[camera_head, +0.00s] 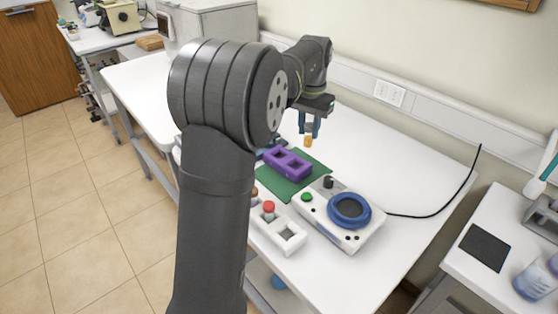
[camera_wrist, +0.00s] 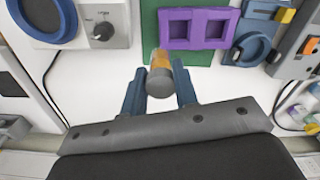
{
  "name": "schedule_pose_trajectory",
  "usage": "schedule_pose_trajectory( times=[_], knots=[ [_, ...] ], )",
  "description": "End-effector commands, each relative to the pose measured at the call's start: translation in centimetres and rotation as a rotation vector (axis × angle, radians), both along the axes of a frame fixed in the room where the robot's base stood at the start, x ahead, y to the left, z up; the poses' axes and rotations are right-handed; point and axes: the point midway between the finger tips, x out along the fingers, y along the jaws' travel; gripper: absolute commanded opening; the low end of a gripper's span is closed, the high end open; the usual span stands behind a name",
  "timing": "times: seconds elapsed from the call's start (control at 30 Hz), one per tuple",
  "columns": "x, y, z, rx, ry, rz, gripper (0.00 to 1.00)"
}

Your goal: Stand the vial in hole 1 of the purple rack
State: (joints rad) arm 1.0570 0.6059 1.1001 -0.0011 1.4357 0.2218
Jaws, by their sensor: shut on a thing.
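The vial (camera_wrist: 160,57) has an orange body and a grey cap. My gripper (camera_wrist: 160,72) is shut on it, with a blue finger on each side of the cap. In the head view the vial (camera_head: 308,142) hangs below my gripper (camera_head: 309,128), just behind the purple rack (camera_head: 288,162). The vial is apart from the rack. The rack lies on a green mat and shows two square holes that look empty. It also shows in the wrist view (camera_wrist: 197,44), up and right of the vial. No hole numbers are readable.
A white device with a blue ring (camera_head: 350,211) and knobs stands right of the green mat (camera_head: 318,171). A white rack (camera_head: 291,240) with a red-capped vial (camera_head: 269,207) is in front. Blue fixtures (camera_wrist: 251,48) sit beside the purple rack. The table (camera_head: 357,147) behind is clear.

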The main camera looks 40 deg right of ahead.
Motion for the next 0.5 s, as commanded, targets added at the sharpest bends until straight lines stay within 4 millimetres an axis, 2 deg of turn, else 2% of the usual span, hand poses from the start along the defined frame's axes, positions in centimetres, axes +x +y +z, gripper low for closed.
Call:
schedule_pose_trajectory(
  times=[0.07,0.17,0.5],
  knots=[
    [-0.4,-0.2,-0.2,0.001,0.000,-0.019,0.05],
    [0.7,-0.1,-1.0,0.003,0.001,-0.024,0.05],
    [8.2,1.1,-5.6,0.003,0.002,-0.022,0.05]
  ],
)
